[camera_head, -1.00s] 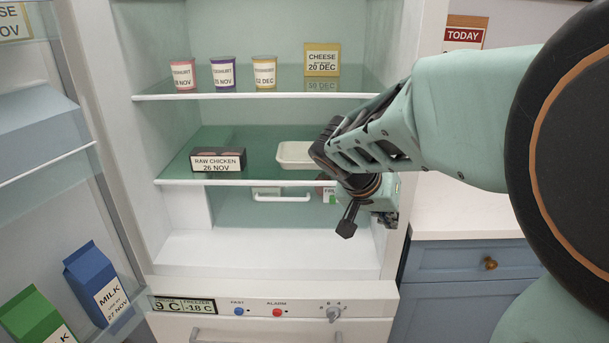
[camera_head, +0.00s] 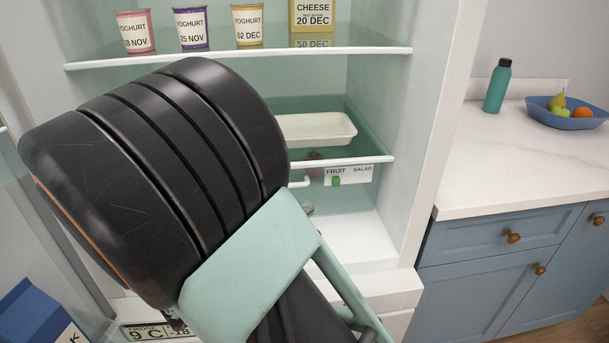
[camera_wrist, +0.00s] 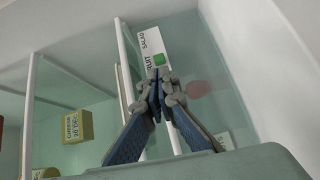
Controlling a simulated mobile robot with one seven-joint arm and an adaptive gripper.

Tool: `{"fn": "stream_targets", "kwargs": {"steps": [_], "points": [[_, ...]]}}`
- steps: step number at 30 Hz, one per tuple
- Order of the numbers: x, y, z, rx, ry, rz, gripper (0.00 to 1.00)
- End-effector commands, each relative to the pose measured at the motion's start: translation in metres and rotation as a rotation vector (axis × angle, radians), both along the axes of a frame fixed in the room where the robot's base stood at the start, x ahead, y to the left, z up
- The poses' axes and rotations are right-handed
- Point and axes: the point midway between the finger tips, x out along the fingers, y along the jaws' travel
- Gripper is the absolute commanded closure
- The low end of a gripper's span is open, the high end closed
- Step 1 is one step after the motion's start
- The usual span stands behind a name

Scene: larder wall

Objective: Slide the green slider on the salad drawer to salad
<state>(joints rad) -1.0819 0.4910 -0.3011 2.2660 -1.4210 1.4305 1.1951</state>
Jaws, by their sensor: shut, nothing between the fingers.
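The salad drawer's white label strip (camera_head: 358,175) sits under the lower glass shelf, with FRUIT at the left and SALAD at the right. The green slider (camera_head: 336,181) is at the FRUIT end. In the wrist view the slider (camera_wrist: 160,60) shows beside the word FRUIT, just beyond my fingertips. My gripper (camera_wrist: 158,76) is shut and empty, its tips close to the slider; I cannot tell whether they touch it. In the head view my arm hides most of the gripper and the left of the drawer.
A white tray (camera_head: 316,128) rests on the lower shelf above the drawer. Yoghurt pots (camera_head: 190,29) and a cheese box (camera_head: 312,14) stand on the upper shelf. The fridge's right wall (camera_head: 415,130) is close to the strip. A blue milk carton (camera_head: 36,315) is at lower left.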

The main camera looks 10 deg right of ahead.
Motion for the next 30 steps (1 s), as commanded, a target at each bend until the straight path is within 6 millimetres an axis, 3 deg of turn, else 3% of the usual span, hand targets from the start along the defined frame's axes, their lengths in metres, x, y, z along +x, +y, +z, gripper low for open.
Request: {"fn": "stream_targets", "kwargs": {"steps": [6,17,23,30], "points": [[-0.002,0.014,-0.003,-0.063,-0.002,0.052,1.00],[-0.001,0.014,-0.003,-0.065,-0.003,0.053,1.00],[0.013,-0.001,-0.004,-0.064,-0.003,0.050,1.00],[0.044,-0.032,-0.004,-0.064,-0.004,0.050,1.00]]}}
